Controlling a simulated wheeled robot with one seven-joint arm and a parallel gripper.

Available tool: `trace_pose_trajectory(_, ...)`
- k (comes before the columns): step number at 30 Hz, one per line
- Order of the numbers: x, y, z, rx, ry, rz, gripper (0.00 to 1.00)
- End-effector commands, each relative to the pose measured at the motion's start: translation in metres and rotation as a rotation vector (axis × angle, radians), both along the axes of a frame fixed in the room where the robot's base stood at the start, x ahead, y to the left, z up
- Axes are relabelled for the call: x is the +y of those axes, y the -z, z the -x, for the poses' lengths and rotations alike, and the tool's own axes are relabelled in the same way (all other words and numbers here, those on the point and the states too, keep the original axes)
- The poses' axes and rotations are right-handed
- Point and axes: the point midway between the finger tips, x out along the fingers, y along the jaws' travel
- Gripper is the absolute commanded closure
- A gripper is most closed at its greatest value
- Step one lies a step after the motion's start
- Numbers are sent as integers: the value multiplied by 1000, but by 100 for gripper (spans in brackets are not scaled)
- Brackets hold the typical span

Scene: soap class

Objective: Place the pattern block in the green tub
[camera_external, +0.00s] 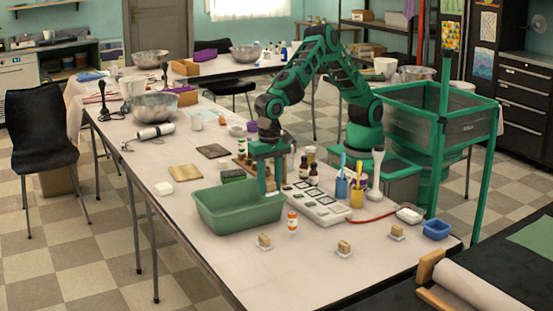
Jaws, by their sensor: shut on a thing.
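The green tub (238,222) is a long, open basin near the front edge of the table. My gripper (268,192) points straight down at the tub's back right side, with its fingertips overlapping the rim in this view. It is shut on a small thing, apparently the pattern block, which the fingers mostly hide. I cannot tell whether the fingertips are inside the tub or just behind its wall. A pale tray (334,217) with several square pieces lies right of my gripper.
A small orange-and-white bottle (292,223) stands right of the tub. Brown bottles (313,171) and blue and yellow cups (356,194) of tools stand behind the tray. A tan board (185,172) lies left.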

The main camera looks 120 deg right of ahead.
Motion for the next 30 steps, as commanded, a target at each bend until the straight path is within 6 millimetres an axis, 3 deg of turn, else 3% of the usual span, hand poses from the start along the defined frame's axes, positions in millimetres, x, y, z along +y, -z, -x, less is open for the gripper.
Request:
trace_pose_trajectory(15, -76, 58, -59, 1, 4, 1, 86)
trace_pose_trajectory(23, -88, 69, -68, 0, 1, 1, 86)
trace_pose_trajectory(30, -88, 98, -68, 3, 1, 1, 86)
